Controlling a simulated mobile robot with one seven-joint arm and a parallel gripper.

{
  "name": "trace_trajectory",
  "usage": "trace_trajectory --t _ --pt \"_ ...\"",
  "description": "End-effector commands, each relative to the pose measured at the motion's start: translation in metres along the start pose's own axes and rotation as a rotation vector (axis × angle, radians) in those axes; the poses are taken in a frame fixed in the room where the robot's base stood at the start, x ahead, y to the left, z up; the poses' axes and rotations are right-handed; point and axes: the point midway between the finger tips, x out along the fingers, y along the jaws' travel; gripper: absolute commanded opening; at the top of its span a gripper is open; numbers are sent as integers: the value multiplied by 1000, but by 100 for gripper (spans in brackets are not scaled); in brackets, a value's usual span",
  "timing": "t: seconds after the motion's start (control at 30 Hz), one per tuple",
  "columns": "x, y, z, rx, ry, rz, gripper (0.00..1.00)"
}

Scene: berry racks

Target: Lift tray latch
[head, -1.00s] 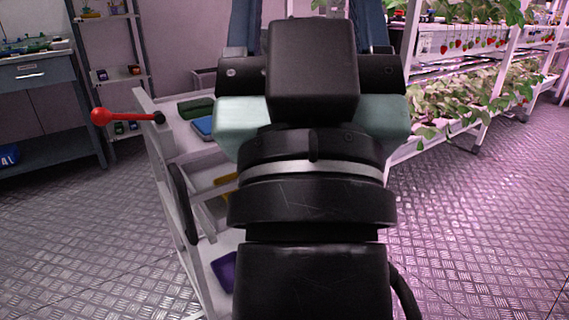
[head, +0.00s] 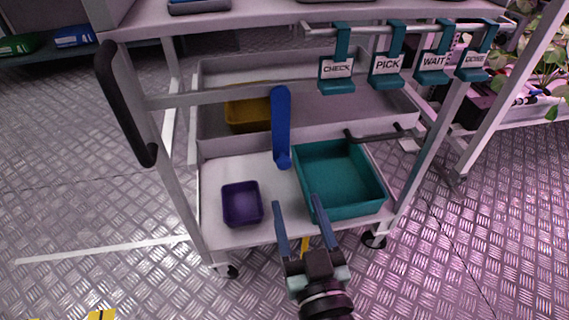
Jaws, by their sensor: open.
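A blue upright bar (head: 281,125), which looks like the latch, stands in front of the grey tray (head: 400,112) on the white cart. Its rounded lower end hangs just above the bottom shelf. My gripper (head: 297,202) is at the front edge of the cart's bottom shelf. Its two blue-grey fingers are spread apart and point toward the cart, with nothing between them. The fingertips are below the bar in the picture and apart from it.
A purple bin (head: 242,204) and a teal bin (head: 340,180) sit on the bottom shelf (head: 275,188). A yellow bin (head: 248,115) is in the grey tray. Teal tags (head: 386,68) hang from a rail at upper right. A black handle (head: 122,105) is at left.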

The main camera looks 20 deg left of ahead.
Motion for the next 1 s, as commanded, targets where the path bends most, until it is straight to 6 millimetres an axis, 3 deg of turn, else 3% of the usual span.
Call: trace_trajectory --t 0.3,0.5,0.7,1.0 --pt "64 -1 -1 -1 4 -3 64" --pt "94 -1 0 0 2 -2 64" --pt "107 0 -1 0 2 -1 64" --pt "109 0 -1 1 1 -1 64"
